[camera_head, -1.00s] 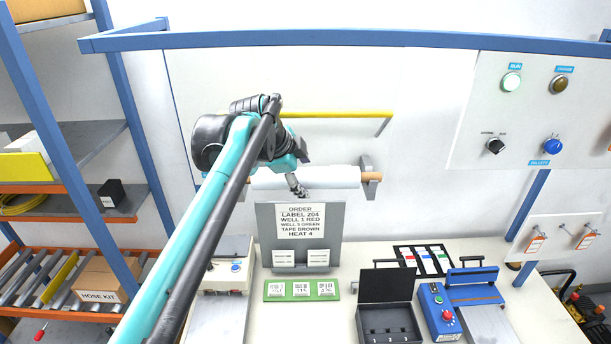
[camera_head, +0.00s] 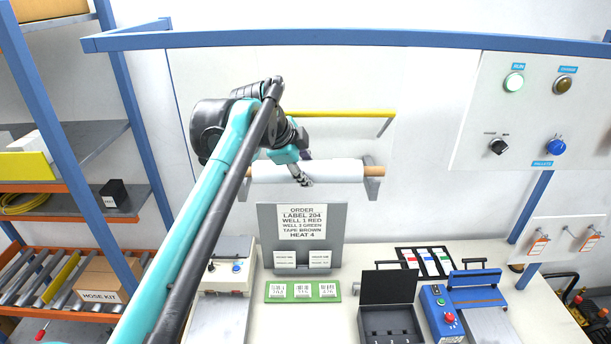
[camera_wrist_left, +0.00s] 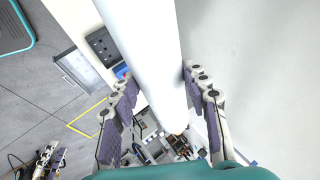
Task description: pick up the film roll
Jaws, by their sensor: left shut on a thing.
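The film roll (camera_head: 335,171) is a white cylinder on a brown core, lying level near the wall in the head view. My left gripper (camera_head: 305,172) is shut on it near its middle. In the left wrist view the roll (camera_wrist_left: 145,45) runs between the two purple-padded fingers of my left gripper (camera_wrist_left: 158,78). The right core end now lies at the top front of the grey bracket (camera_head: 374,188); whether it touches is unclear. A purple-padded gripper, apparently my right one (camera_wrist_left: 50,160), shows small in the left wrist view.
A yellow bar (camera_head: 345,114) runs along the wall above the roll. A grey order board (camera_head: 334,235) stands below it. The bench holds a black box (camera_head: 388,288), a green tray (camera_head: 303,291) and a blue device (camera_head: 440,312). A blue frame rail (camera_head: 350,38) crosses above.

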